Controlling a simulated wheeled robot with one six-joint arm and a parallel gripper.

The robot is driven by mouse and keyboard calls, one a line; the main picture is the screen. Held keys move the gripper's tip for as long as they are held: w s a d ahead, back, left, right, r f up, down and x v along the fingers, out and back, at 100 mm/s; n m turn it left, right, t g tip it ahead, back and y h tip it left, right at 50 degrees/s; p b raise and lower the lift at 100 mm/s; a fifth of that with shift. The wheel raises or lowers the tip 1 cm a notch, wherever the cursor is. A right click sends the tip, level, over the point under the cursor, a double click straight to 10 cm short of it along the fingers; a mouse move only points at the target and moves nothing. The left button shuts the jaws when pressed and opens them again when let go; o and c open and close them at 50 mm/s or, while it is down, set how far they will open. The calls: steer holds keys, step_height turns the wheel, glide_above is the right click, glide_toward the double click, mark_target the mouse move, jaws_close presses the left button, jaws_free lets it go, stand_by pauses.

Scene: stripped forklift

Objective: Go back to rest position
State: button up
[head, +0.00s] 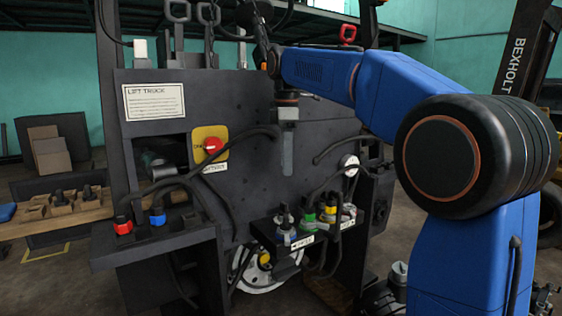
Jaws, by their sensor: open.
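My gripper (287,168) hangs straight down at the end of my blue arm, in front of the dark panel (240,115) of the stripped forklift. It is seen edge-on, so the gap between its fingers does not show. Nothing is seen held in it. It is right of the red rotary switch on a yellow plate (211,146) and above the row of coloured connectors (310,222). It appears apart from both.
A ledge (160,243) at left carries a red connector (123,226) and a blue connector (157,217). Black cables (330,150) loop across the panel. A wooden table (55,215) with small parts stands at far left. A dark mast labelled BEXHOLT (517,50) rises at right.

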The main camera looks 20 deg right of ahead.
steer(key=s+d+f+m+t, duration=0.15)
steer(key=s+f+m, duration=0.25)
steer(key=s, duration=0.4)
steer(key=s+d+f+m+t, duration=0.1)
steer(key=s+d+f+m, duration=0.3)
steer(key=s, duration=0.5)
steer(key=s+d+f+m+t, duration=0.1)
steer(key=s+f+m, duration=0.6)
steer(key=s+f, duration=0.9)
step_height(320, 180, down, 4)
steer(key=shift+s+d+r+m+t, duration=0.2)
steer(key=shift+d+m+t, duration=0.1)
steer(key=shift+t, duration=0.35)
